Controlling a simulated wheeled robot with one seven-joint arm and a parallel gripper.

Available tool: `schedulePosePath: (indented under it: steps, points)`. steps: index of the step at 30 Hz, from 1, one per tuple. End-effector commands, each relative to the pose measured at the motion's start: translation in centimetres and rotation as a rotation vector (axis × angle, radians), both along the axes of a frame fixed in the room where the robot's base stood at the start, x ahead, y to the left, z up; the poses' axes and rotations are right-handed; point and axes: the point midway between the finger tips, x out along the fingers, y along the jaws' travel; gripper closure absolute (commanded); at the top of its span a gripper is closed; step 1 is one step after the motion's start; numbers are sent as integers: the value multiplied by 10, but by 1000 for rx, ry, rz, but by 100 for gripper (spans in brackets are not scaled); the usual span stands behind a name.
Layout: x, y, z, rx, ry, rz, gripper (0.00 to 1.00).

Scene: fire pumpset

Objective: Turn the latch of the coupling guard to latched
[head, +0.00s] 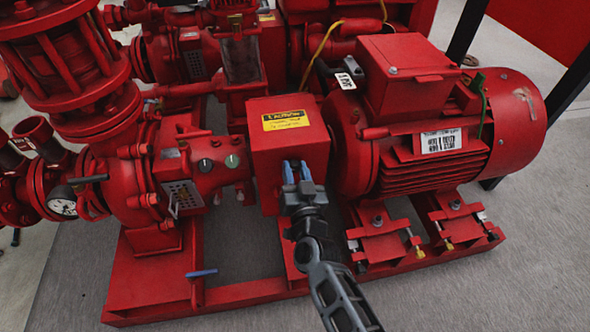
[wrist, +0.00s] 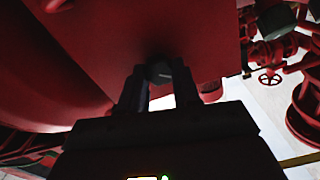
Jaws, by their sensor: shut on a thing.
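The coupling guard (head: 290,142) is a red box with a yellow warning label, between the pump and the motor. My gripper (head: 297,172) is at the front face of the guard, with its two blue-tipped fingers close together. In the wrist view, my gripper (wrist: 160,88) is shut on a small dark round knob, the latch (wrist: 159,70), at the red guard face (wrist: 170,30). In the head view the fingers hide the latch. Which way the latch is turned cannot be told, as the wrist view is dark there.
The red motor (head: 430,115) stands right of the guard, and the pump (head: 150,185) with a pressure gauge (head: 62,203) stands left. The grey floor in front is clear.

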Motion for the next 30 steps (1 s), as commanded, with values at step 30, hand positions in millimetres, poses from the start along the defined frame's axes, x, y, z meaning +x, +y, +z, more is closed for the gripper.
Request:
schedulePosePath:
  steps: [30]
  points:
    - [0, -3, -4, 820, 238, 0, 99]
